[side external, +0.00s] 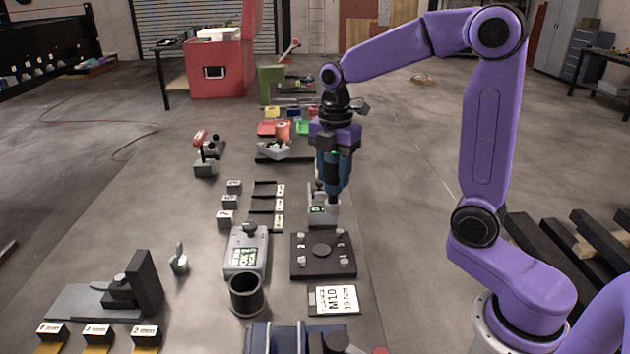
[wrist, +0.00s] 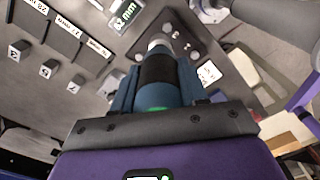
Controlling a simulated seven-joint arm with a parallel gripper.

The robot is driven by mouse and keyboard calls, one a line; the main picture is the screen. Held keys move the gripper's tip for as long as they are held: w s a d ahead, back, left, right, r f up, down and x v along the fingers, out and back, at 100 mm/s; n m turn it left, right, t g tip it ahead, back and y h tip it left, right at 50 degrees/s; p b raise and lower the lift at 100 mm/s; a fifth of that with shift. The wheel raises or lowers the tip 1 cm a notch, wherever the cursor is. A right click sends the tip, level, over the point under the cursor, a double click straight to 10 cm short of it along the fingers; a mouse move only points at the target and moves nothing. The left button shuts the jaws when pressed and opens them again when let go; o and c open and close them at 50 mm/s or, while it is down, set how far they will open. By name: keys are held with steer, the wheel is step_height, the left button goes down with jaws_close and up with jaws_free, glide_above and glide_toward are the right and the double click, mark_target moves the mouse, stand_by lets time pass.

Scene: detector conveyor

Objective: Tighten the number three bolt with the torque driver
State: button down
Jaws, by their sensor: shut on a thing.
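My gripper (side external: 334,150) is shut on the torque driver (side external: 333,172), a blue and black tool with a green band, held roughly upright and tip down. In the wrist view the driver (wrist: 157,75) points away from the jaws toward the dark bolt plate (wrist: 140,50). In the side view the plate (side external: 323,272) lies in front of the driver, with a round centre knob and several pale bolts near its corners. The number three bolt cannot be picked out for sure. The driver's tip overlaps a grey unit with a green display (side external: 319,209); contact cannot be told.
A card reading M10 15 Nm (side external: 334,300) lies before the plate. A grey display unit (side external: 247,250) and dark cup (side external: 246,294) stand left of it. Small numbered blocks (side external: 230,201) and black strips (side external: 263,205) lie further back. Coloured trays (side external: 270,128) sit behind.

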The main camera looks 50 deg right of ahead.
steer(key=shift+s+d, duration=0.6)
steer(key=shift+s, duration=0.05)
steer(key=shift+f, duration=1.7)
steer(key=shift+f, duration=1.75)
stand_by(3.9)
